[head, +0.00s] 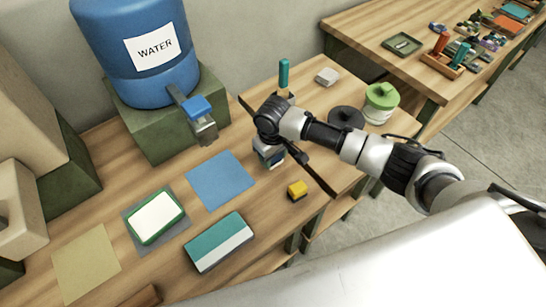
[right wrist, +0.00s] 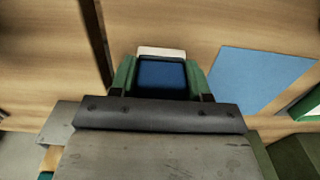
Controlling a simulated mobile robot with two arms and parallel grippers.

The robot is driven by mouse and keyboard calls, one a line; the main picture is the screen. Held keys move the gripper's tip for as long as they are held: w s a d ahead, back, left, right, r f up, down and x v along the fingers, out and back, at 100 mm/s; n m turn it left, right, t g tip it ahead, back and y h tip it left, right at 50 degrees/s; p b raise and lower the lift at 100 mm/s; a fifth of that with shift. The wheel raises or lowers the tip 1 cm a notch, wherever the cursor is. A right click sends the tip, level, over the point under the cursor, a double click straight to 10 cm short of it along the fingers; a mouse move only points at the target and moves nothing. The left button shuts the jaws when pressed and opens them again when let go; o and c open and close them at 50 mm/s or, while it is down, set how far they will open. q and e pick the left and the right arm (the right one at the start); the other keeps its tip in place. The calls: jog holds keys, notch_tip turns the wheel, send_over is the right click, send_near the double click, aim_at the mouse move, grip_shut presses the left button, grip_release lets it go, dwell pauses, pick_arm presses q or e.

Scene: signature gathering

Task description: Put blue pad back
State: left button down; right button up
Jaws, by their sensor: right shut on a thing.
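My right gripper (head: 269,146) is shut on the blue pad (right wrist: 162,76), a small dark-blue pad with a pale edge. In the right wrist view the fingers (right wrist: 161,82) stand on either side of it. In the head view the blue pad (head: 268,155) is partly hidden under the wrist, and I cannot tell how high it is above the table. A flat, bare blue mat (head: 220,180) lies to its left; the blue mat also shows at right in the wrist view (right wrist: 257,78). My left gripper is not in view.
A green-framed white pad (head: 156,216) lies on a grey mat. A teal-and-white box (head: 219,242) and a yellow block (head: 297,190) lie nearer. A water barrel (head: 135,50) with a tap stands behind. A dark strip (head: 318,178) runs along the table. A tan mat (head: 86,262) is bare.

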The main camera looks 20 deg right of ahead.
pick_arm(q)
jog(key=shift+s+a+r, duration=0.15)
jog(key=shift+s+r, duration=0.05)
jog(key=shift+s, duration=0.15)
pick_arm(e)
jog(key=shift+f, duration=0.95)
jog(key=shift+f, duration=0.1)
jog(key=o, duration=0.8)
jog(key=shift+o, duration=0.2)
notch_tip(320, 180, up, 12)
jog(key=shift+r+b, duration=0.15)
jog(key=shift+b, duration=0.45)
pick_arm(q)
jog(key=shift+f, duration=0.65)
